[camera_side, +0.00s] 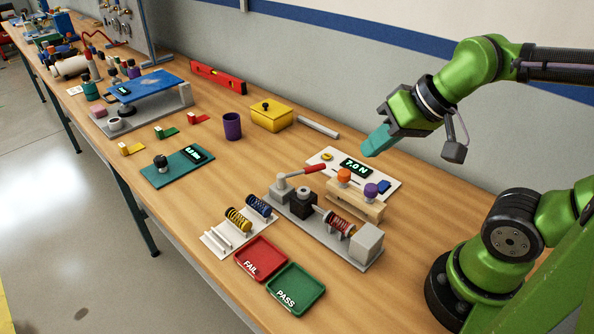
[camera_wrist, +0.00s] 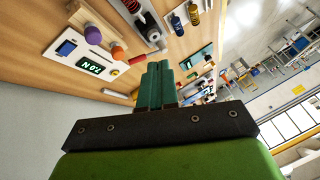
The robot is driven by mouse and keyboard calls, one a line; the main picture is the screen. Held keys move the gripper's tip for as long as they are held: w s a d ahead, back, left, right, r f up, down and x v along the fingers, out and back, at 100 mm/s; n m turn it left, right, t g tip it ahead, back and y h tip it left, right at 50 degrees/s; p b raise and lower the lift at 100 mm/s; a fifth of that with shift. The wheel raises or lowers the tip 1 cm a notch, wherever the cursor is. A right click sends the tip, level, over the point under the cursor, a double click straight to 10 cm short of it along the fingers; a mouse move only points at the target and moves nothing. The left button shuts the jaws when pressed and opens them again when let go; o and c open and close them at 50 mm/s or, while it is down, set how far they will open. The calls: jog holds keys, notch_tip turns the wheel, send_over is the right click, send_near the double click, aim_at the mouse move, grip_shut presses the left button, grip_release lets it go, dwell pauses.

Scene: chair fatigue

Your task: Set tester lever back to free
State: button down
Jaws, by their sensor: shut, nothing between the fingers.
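The spring tester (camera_side: 308,226) is a grey base with a black block and a grey end block. A red-brown spring (camera_side: 339,222) lies on its rod between them. Its lever (camera_side: 306,171) has a red handle that runs from a grey pivot (camera_side: 282,186) to the right, towards the readout panel. The readout (camera_side: 355,168) shows 7.0 N; it also shows in the wrist view (camera_wrist: 90,66). My gripper (camera_side: 376,143), with teal fingers, is shut and empty, in the air above and right of the lever. In the wrist view the fingers (camera_wrist: 158,70) are together, beside the red handle tip (camera_wrist: 138,60).
A wooden stand with an orange knob (camera_side: 344,175) and a purple knob (camera_side: 370,191) stands close behind the tester. Yellow and blue springs (camera_side: 238,217) lie on a white rack in front. Red FAIL (camera_side: 261,259) and green PASS (camera_side: 296,288) trays lie near the bench edge. A yellow box (camera_side: 272,117) stands behind.

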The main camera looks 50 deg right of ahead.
aim_at(304, 171)
jog(key=w+d+f+g+h, duration=0.2)
jog(key=w+f, duration=0.4)
jog(key=w, duration=0.3)
jog(key=shift+w+d+m+g+h, duration=0.2)
jog(key=shift+d+m+g+h, duration=0.2)
jog(key=shift+g+h, duration=0.35)
jog(key=w+d+f, duration=0.2)
jog(key=w+f, duration=0.4)
jog(key=f, duration=0.4)
jog(key=shift+d+f, duration=0.2)
jog(key=shift+d, duration=0.1)
jog(key=shift+w, duration=0.2)
